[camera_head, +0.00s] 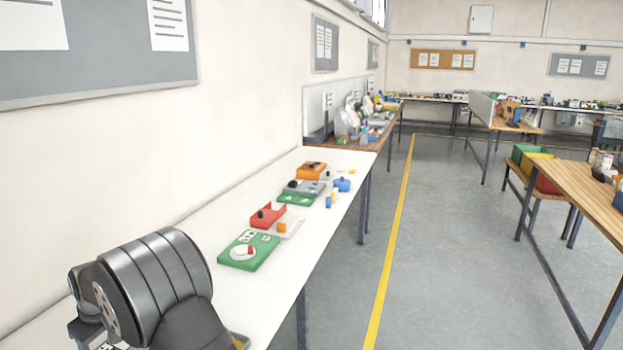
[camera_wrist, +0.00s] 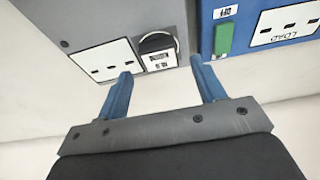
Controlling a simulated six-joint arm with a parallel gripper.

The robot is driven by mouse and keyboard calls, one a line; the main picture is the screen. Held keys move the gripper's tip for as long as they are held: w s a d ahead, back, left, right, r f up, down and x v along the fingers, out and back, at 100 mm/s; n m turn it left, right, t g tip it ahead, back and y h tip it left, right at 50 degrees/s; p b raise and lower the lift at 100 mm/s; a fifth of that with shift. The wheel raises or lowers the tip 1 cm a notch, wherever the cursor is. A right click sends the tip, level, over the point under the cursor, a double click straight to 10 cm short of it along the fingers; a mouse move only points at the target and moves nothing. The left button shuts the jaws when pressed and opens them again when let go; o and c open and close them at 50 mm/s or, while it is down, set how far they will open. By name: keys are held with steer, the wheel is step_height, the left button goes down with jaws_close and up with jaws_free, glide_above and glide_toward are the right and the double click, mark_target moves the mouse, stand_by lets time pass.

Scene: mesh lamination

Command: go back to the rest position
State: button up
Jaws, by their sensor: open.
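My gripper (camera_wrist: 162,70) shows in the wrist view with its two blue fingers apart and nothing held between them. Beyond the fingertips is a grey box (camera_wrist: 90,20) with a white label and a dark round knob (camera_wrist: 157,42). To its right is a blue box (camera_wrist: 245,55) with a green block (camera_wrist: 224,38) and a label reading LOAD. I cannot tell how far the fingertips are from the boxes. In the head view, part of my arm fills the lower left, and the gripper's fingers cannot be made out.
A white bench (camera_head: 150,215) runs along the left wall. On it are a green board (camera_head: 262,252), a red box (camera_head: 269,212), an orange box (camera_head: 311,170) and small parts. A wooden table (camera_head: 580,185) stands at right. The floor (camera_head: 440,250) between them is clear.

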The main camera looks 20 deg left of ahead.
steer(key=v, duration=0.9)
steer(key=x, duration=1.1)
steer(key=shift+f, duration=0.25)
steer(key=shift+a+f, duration=0.15)
steer(key=shift+f, duration=0.05)
step_height(320, 180, up, 4)
steer(key=w+d+r, duration=0.7)
steer(key=d, duration=0.2)
steer(key=w+d+f, duration=0.2)
steer(key=w+d, duration=0.3)
steer(key=w, duration=0.5)
steer(key=w+d+f, duration=0.1)
steer(key=w+d, duration=0.4)
steer(key=w, duration=0.4)
steer(key=s+a+f, duration=0.1)
steer(key=a+f, duration=0.1)
steer(key=a, duration=0.1)
steer(key=s+a+f, duration=0.2)
steer(key=a, duration=0.1)
steer(key=s+a+f, duration=0.1)
steer(key=a+f, duration=0.1)
steer(key=a, duration=0.1)
steer(key=shift+s+a+f, duration=0.15)
steer(key=shift+a+f, duration=0.15)
steer(key=shift+a, duration=0.05)
steer(key=shift+s+a+f, duration=0.25)
steer(key=shift+a+f, duration=0.1)
steer(key=shift+a, duration=0.2)
